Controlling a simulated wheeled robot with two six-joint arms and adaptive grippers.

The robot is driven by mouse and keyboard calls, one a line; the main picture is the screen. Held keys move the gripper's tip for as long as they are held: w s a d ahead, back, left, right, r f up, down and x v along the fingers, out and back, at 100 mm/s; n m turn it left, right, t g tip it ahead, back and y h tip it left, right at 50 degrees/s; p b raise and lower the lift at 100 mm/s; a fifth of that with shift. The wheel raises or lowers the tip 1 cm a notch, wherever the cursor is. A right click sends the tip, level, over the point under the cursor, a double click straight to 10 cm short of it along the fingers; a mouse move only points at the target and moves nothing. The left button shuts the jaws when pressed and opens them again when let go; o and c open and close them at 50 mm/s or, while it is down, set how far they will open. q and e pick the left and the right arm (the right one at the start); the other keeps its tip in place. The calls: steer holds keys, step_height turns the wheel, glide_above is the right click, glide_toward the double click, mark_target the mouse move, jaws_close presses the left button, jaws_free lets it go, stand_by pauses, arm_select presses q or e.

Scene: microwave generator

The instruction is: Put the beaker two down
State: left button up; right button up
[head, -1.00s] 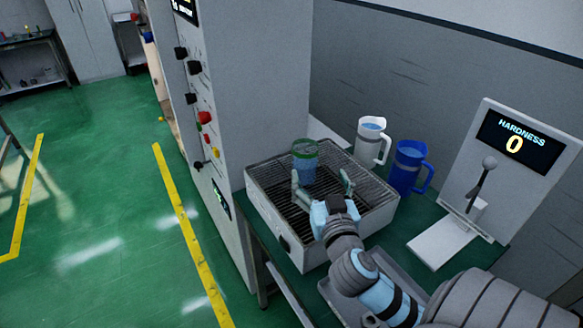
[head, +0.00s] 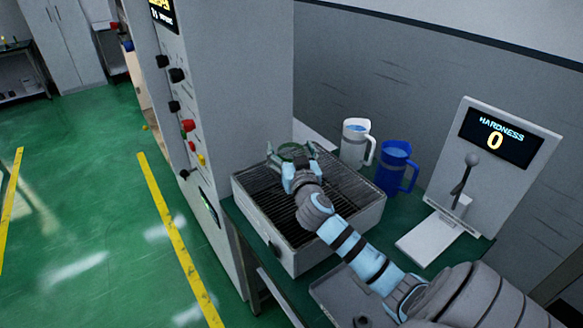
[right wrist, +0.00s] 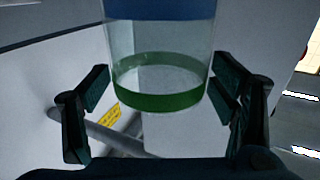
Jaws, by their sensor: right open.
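The beaker (head: 292,149) has a green rim and stands at the back of the grated tray (head: 337,234). In the head view my right gripper (head: 291,154) hides most of its body. In the right wrist view the clear beaker (right wrist: 160,45) shows a green band and blue content, and it lies between the two dark fingers. My right gripper is open, with a finger on each side of the beaker and a visible gap at both sides. My left gripper is not in view.
A white jug (head: 354,146) and a blue jug (head: 393,168) stand right of the tray. A hardness tester (head: 490,150) with a lever is further right. A tall control panel cabinet (head: 235,110) rises close on the left. The front of the grate is clear.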

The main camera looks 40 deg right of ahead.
steer(key=shift+s, duration=0.1)
jaws_close()
stand_by(0.3)
